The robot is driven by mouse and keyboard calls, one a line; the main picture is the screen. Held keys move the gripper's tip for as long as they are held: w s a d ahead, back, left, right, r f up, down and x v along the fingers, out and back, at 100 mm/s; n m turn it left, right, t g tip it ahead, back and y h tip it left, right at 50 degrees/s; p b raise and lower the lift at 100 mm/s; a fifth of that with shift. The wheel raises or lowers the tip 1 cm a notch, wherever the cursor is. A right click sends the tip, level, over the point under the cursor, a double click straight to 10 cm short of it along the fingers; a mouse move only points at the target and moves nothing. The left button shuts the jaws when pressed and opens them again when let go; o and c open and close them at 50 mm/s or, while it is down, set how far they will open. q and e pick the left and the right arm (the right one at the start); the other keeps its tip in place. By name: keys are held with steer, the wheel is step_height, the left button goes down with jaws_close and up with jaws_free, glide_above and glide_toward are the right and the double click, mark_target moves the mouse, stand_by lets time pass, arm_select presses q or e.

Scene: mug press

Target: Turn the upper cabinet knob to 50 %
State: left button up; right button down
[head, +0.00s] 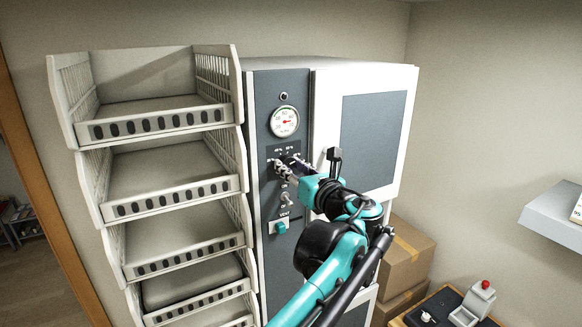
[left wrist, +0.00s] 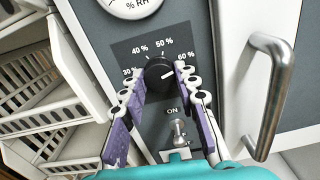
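The upper cabinet knob (left wrist: 158,76) is round and black, on a dark scale plate with marks from 30 % to 60 %. Its white pointer line points right and slightly up, near the 60 % mark. My left gripper (left wrist: 159,72) is at the knob, one finger on each side of it. The fingertips are very close to the knob's sides; I cannot tell whether they press on it. In the head view my left gripper (head: 284,165) covers most of the knob on the cabinet's grey panel (head: 265,95). My right gripper is not in view.
A round gauge (head: 284,121) sits above the knob. A toggle switch (left wrist: 179,130) marked ON is below, between the fingers. A door handle (left wrist: 268,95) stands out at right. Stacked bins (head: 160,130) stand close on the left, and cardboard boxes (head: 405,258) lie at lower right.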

arm_select(q)
steer(key=shift+n, duration=0.4)
steer(key=n, duration=0.4)
steer(key=shift+b, duration=0.4)
steer(key=shift+n, duration=2.5)
steer(key=o, duration=1.2)
steer(key=shift+c, duration=0.2)
steer(key=v, duration=1.2)
